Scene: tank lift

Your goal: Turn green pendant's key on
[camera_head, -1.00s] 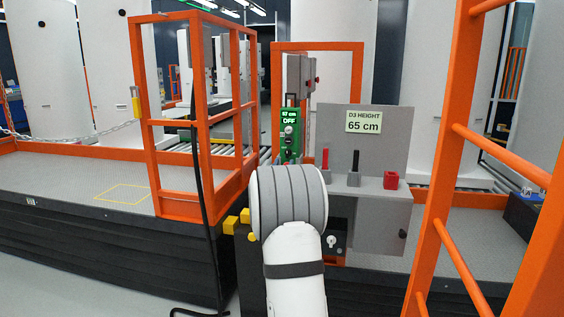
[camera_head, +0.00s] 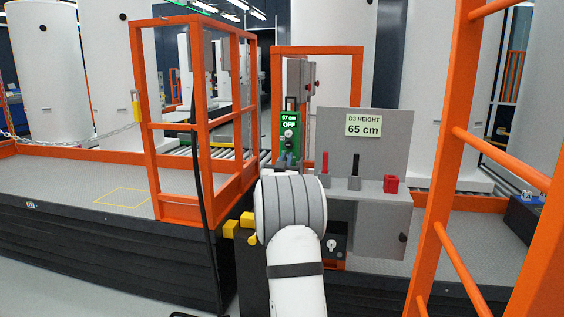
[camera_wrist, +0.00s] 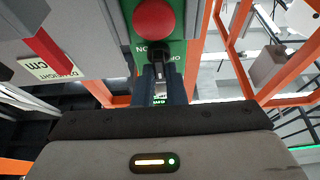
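A dark key switch (camera_wrist: 152,57) sits beside the button, between partly hidden letters. My gripper (camera_wrist: 162,82) is right at this switch, its two dark fingers close together with a narrow gap. Whether they touch or grip the key is hidden. In the head view my gripper (camera_head: 284,160) is at the pendant's lower part, mostly behind my wrist.
A grey panel (camera_head: 390,140) with a D3 HEIGHT 65 cm sign stands right of the pendant. A red lever (camera_head: 325,163), a black lever (camera_head: 355,163) and a red block (camera_head: 391,183) are on its ledge. Orange rails (camera_head: 150,130) stand left, an orange ladder (camera_head: 440,160) right.

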